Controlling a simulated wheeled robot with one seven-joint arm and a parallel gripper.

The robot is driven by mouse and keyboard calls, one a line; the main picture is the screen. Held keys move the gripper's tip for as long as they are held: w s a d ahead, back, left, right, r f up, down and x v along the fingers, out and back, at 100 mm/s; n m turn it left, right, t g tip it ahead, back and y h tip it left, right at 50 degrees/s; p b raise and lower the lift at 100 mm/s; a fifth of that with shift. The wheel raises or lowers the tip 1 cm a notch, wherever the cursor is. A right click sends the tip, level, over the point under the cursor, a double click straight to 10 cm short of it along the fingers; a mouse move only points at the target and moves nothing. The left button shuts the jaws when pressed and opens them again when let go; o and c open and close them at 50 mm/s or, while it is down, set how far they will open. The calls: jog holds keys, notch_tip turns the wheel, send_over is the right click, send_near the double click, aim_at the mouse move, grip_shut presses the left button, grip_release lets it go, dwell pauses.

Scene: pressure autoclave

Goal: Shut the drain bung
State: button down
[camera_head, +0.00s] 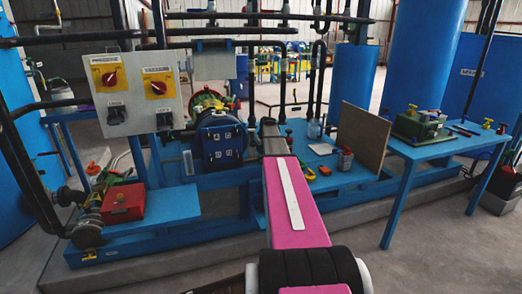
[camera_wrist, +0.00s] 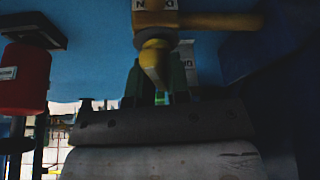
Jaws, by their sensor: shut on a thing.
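In the wrist view a yellow fitting, which I take for the drain bung (camera_wrist: 154,56), hangs against a blue surface. It has a rounded knob, a bar reaching to the right and a small plate with letters on it. My gripper (camera_wrist: 157,84) is shut on the knob's tapered lower end, with dark fingers on either side. The contact itself is dim. In the head view my pink arm reaches forward to the blue skid, and the grey gripper end (camera_head: 272,138) shows beyond it. The bung is hidden there.
A red cylinder (camera_wrist: 24,80) hangs close at the left in the wrist view. In the head view a dark blue round vessel (camera_head: 222,146) stands just left of my arm. A brown board (camera_head: 361,137) and a blue table (camera_head: 452,146) are to the right.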

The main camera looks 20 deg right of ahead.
jog(key=m+h, duration=0.2)
jog(key=m, duration=0.3)
jog(key=shift+d+m, duration=0.1)
jog(key=shift+m, duration=0.2)
jog(key=m+h, duration=0.1)
jog(key=m, duration=0.1)
jog(key=m+g, duration=0.1)
jog(key=m, duration=0.2)
jog(key=shift+s+d+g+h, duration=0.1)
jog(key=shift+s+g+h, duration=0.05)
jog(key=shift+g+h, duration=0.2)
jog(key=shift+m, duration=0.3)
jog(key=c, duration=1.1)
grip_release()
jog(key=v, duration=1)
jog(key=shift+r, duration=0.3)
jog(key=shift+s, duration=0.1)
